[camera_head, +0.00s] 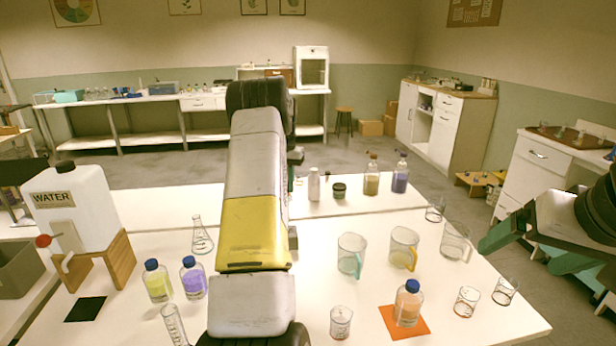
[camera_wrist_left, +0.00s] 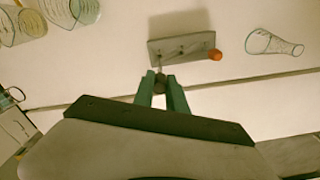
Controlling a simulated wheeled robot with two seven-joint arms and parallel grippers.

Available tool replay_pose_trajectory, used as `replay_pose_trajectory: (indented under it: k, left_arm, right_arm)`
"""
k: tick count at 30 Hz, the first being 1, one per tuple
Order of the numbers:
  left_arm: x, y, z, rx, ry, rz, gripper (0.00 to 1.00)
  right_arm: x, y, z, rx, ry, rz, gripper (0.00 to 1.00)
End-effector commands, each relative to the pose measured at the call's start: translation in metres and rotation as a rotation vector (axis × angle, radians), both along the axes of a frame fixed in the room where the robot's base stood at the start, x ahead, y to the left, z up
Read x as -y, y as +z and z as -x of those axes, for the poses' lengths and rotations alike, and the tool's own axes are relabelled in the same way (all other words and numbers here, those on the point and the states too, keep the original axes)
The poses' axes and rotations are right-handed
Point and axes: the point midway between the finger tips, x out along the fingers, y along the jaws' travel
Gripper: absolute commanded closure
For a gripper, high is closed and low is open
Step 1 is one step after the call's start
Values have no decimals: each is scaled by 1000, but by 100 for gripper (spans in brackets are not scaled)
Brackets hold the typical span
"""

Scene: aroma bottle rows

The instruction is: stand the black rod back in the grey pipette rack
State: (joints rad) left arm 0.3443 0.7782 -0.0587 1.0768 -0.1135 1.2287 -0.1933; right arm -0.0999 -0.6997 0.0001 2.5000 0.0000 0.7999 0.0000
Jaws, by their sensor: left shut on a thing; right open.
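The grey pipette rack (camera_wrist_left: 165,50) shows in the left wrist view as a small grey block. An orange-tipped item (camera_wrist_left: 215,54) is at its right end. My left gripper (camera_wrist_left: 160,76) is shut on the black rod (camera_wrist_left: 160,87), seen nearly end-on between the green fingers, close to the rack's near edge. I cannot tell whether the rod touches the rack. In the head view my left arm hides the rack, the rod and the left fingers. My right gripper (camera_head: 508,238) is open and empty at the right edge, off the table's right side.
An Erlenmeyer flask (camera_head: 202,240) stands left of my arm. Capped purple (camera_head: 193,279) and yellow (camera_head: 158,283) bottles are nearby. Beakers (camera_head: 352,256) and an orange bottle (camera_head: 408,304) on an orange mat (camera_head: 391,324) stand to the right. A water jug (camera_head: 78,205) is at left.

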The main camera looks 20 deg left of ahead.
Motion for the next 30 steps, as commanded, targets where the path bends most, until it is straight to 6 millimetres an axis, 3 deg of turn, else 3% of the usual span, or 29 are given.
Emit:
replay_pose_trajectory:
  k: [16, 30]
  left_arm:
    - [0, -1, 1, 0, -1, 0, 100]
    - [0, -27, 1, -1, 0, 0, 100]
  right_arm:
    - [0, 0, 0, 0, 0, 0, 12]
    - [0, 0, 0, 0, 0, 0, 12]
